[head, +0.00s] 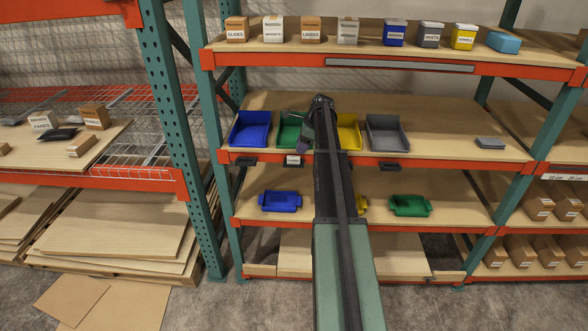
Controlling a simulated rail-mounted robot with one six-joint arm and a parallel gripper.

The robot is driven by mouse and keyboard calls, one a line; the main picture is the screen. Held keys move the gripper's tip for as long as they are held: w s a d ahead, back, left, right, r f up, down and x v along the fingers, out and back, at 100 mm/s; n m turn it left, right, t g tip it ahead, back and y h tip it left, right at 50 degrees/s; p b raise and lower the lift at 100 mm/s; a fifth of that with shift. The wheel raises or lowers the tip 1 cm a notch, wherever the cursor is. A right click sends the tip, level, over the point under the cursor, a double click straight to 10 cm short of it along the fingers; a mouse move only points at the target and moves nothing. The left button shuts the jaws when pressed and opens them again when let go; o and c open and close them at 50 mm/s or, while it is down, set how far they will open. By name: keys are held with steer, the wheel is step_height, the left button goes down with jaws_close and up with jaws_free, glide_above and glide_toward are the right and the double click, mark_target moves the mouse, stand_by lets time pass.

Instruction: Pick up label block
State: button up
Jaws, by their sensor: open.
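A small white-faced block (293,160), which looks like the label block, sits at the front edge of the middle shelf, below the green bin (290,131). My arm reaches up through the middle of the view to this shelf. My gripper (303,147) is at the green bin's right side, just above and right of the white-faced block. It is open and appears empty. It is small and partly dark in this view, so the exact gap to the block cannot be told. My arm hides part of the green and yellow bins.
Blue (250,131), yellow (349,133) and grey (387,133) bins share the middle shelf. Dark holders (390,166) sit on its orange front beam. A flat grey piece (490,143) lies at the right, with bare shelf between. Several boxes line the top shelf (290,46).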

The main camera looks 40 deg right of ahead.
mark_target(294, 157)
steer(key=shift+w+a+f, duration=0.2)
steer(key=shift+a+f, duration=0.05)
steer(key=shift+f, duration=0.3)
steer(key=b+x, duration=0.4)
steer(key=x, duration=0.1)
steer(key=shift+w+a+f+b, duration=0.1)
steer(key=shift+w+b, duration=0.05)
steer(key=shift+b, duration=0.25)
steer(key=shift+r, duration=0.25)
jaws_close()
